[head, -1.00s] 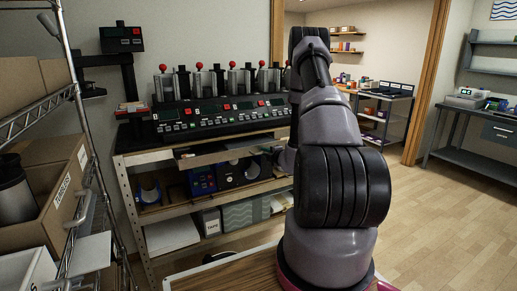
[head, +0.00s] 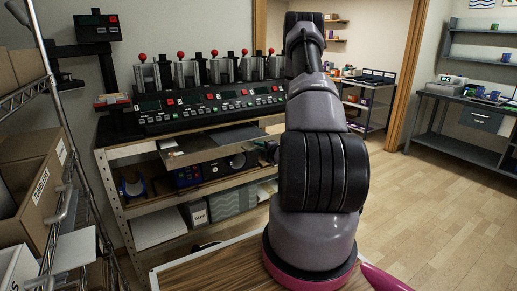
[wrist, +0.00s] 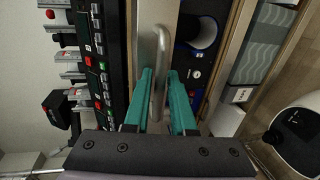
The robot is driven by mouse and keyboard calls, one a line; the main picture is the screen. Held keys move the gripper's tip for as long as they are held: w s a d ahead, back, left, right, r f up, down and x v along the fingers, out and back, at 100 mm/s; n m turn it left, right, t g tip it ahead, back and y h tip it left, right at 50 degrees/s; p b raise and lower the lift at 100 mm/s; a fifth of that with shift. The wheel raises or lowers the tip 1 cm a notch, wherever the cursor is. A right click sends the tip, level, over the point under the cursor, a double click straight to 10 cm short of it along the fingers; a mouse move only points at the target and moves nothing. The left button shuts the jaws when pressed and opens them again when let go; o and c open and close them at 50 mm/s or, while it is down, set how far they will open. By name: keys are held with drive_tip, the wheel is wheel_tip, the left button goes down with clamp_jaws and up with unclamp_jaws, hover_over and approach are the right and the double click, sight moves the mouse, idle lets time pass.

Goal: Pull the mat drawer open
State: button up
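The mat drawer (head: 212,149) is a shallow tray under the top of the press bench. It stands partly open, with its grey inside showing from above in the head view. In the wrist view its metal bar handle (wrist: 160,70) runs between the two teal fingers of my gripper (wrist: 160,76). The fingers look closed on the bar. In the head view my gripper is mostly hidden behind my arm, at the drawer's right end.
The mug press row (head: 205,100) with red knobs stands on the bench (head: 135,150). Lower shelves hold boxes and a blue machine (head: 188,176). A wire rack with a cardboard box (head: 40,185) is close on the left. Open wooden floor (head: 420,220) lies to the right.

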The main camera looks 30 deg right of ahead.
drive_tip(key=shift+s, duration=0.1)
drive_tip(key=v, duration=1)
drive_tip(key=shift+s, duration=0.25)
drive_tip(key=shift+r, duration=0.1)
